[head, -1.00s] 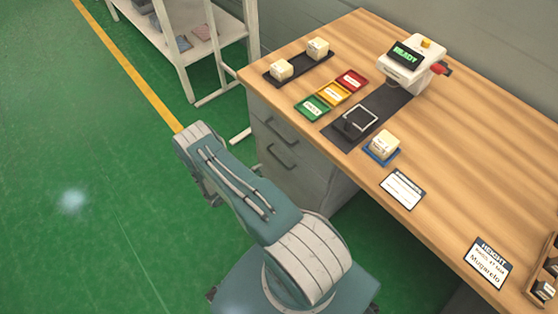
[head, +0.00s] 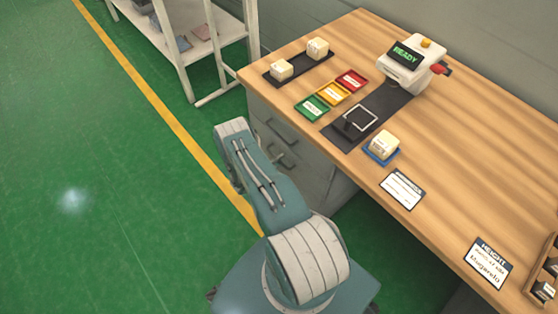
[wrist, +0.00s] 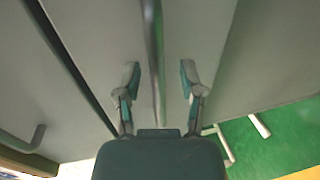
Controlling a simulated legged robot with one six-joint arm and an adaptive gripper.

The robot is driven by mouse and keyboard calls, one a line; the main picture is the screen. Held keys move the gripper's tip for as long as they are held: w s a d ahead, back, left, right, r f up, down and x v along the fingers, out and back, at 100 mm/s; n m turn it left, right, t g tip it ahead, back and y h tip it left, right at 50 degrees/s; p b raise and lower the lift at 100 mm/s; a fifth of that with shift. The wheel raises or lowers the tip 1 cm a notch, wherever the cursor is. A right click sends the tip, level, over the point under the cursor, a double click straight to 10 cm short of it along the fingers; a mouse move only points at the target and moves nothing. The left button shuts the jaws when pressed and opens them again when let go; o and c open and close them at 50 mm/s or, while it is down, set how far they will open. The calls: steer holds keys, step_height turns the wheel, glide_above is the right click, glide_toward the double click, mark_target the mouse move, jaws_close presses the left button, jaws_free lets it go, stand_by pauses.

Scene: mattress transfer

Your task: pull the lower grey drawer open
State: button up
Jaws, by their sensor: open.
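The lower grey drawer (head: 308,172) is under the wooden bench in the head view, partly covered by my arm. Its bar handle (wrist: 153,45) runs through the middle of the wrist view. My gripper (wrist: 160,76) is open in the wrist view, with one finger on each side of this handle; I cannot tell whether either touches it. The upper drawer's handle (wrist: 28,138) shows at the left of the wrist view, across a dark seam.
The wooden bench top (head: 460,140) overhangs the drawers and carries a white scale (head: 412,65), coloured cards and small boxes. A white shelf rack (head: 215,60) stands beyond the bench. The green floor (head: 90,150) to the left is clear.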

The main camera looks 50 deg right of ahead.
steer(key=shift+c, duration=0.3)
jaws_close()
steer(key=shift+a, duration=0.15)
